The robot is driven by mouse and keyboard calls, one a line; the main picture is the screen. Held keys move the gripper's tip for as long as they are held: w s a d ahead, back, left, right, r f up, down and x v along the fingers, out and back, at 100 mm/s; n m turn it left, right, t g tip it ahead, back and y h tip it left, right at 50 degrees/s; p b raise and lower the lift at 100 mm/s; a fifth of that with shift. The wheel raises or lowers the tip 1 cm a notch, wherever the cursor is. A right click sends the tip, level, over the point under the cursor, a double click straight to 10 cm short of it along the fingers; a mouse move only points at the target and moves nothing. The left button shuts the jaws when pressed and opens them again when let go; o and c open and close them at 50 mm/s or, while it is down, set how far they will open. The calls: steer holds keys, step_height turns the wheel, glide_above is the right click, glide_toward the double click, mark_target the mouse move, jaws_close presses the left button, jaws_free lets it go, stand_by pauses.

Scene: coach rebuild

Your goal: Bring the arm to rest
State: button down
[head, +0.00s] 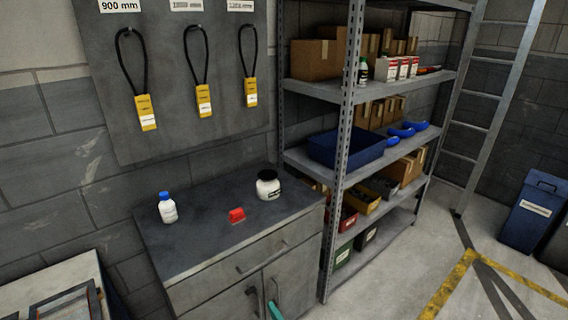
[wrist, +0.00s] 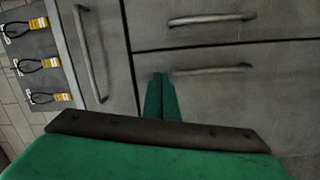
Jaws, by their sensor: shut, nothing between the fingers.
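My gripper (wrist: 160,77) shows in the wrist view with its two green fingers pressed together and nothing between them. It points at the grey front of a cabinet, with its tips showing just below one metal handle (wrist: 210,70) in that picture. I cannot tell whether the tips touch the front. In the head view only a small green part of my gripper (head: 275,311) shows at the bottom edge, in front of the cabinet doors (head: 297,275). The rest of my arm is out of view there.
On the cabinet top (head: 205,240) stand a blue-capped bottle (head: 168,208), a red object (head: 237,215) and a black-lidded jar (head: 268,187). A loaded metal shelf (head: 338,185) stands to the right. Yellow-tagged loops (head: 147,112) hang on a wall panel.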

steer(key=s+a+f+m+t+h, duration=0.1)
steer(key=s+a+f+m+h, duration=0.15)
steer(key=s, duration=0.55)
steer(key=s+a+f+m+t+h, duration=0.1)
steer(key=s+a+m, duration=0.1)
steer(key=s+m, duration=0.35)
steer(key=s+d+r+m+h, duration=0.1)
steer(key=s+r+m+h, duration=0.15)
steer(key=s, duration=0.65)
steer(key=s+r+m+h, duration=0.1)
steer(key=s+r+m, duration=0.15)
steer(key=s, duration=0.65)
steer(key=s+d+r+m+g+h, duration=0.1)
steer(key=s+d+r+m, duration=0.3)
steer(key=s+r, duration=0.7)
steer(key=s+d+r+m+g+h, duration=0.1)
steer(key=s+d+r+m, duration=0.2)
steer(key=s+r, duration=0.9)
steer(key=shift+d+m+g, duration=0.35)
steer(key=shift+m+g, duration=0.05)
steer(key=shift+m, duration=0.2)
